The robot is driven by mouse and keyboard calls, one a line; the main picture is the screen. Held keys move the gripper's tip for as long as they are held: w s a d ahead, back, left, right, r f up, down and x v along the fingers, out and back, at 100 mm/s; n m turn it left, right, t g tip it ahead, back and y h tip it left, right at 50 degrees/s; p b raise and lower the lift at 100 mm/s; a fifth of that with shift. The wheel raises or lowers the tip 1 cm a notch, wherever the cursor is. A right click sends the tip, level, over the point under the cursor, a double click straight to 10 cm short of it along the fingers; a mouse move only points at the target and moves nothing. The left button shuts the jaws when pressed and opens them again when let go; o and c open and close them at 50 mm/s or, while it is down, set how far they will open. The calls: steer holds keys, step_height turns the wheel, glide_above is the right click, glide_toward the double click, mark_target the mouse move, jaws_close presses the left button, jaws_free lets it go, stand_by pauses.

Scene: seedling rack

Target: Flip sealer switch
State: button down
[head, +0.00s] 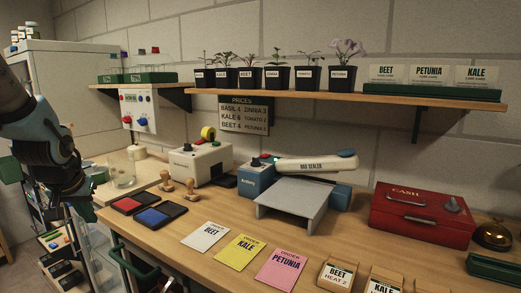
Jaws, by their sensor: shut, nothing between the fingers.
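The bag sealer (256,183) stands on the counter near the middle of the head view. It has a blue body, a long pale arm marked BAG SEALER (315,163) and a grey platform (303,198) in front. On top of the body is a small red part (255,162), with a green spot beside it. They are too small to tell which is the switch or how it is set. My gripper (84,211) points down at the left, shut and empty, well apart from the sealer and left of the ink pads.
A white label machine (200,163) stands left of the sealer. Two wooden stamps (190,186) and ink pads (160,215) lie nearer. Order cards (238,250) lie in front, and a red cash box (422,214) stands right. A shelf (330,91) with potted seedlings hangs above.

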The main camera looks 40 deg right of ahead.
steer(key=w+d+r+m+h, duration=0.1)
steer(key=d+r+m+h, duration=0.15)
steer(key=d, duration=0.85)
steer(key=w+d+r+m+h, duration=0.1)
steer(key=d+r+m+h, duration=0.15)
steer(key=d, duration=0.75)
steer(key=s+d+r+m+h, duration=0.2)
steer(key=s+d+r+h, duration=0.1)
steer(key=d, duration=0.8)
steer(key=s+d+r+m+g+h+p, duration=0.1)
steer(key=s+d+r, duration=0.4)
steer(key=d, duration=0.6)
steer(key=shift+s+d+r+m+g+h, duration=0.2)
steer(key=shift+s+d+m+g+h, duration=0.15)
steer(key=shift+s+h, duration=0.45)
steer(key=shift+w, duration=0.2)
steer(key=p, duration=0.4)
glide_above(265, 156)
steer(key=f, duration=0.2)
steer(key=a+f, duration=0.1)
steer(key=shift+w+f, duration=0.3)
steer(key=shift+w, duration=0.1)
step_height(265, 156, down, 2)
steer(key=shift+a+f, duration=0.15)
steer(key=shift+f, duration=0.1)
steer(key=shift+a+f, duration=0.1)
steer(key=shift+f, duration=0.75)
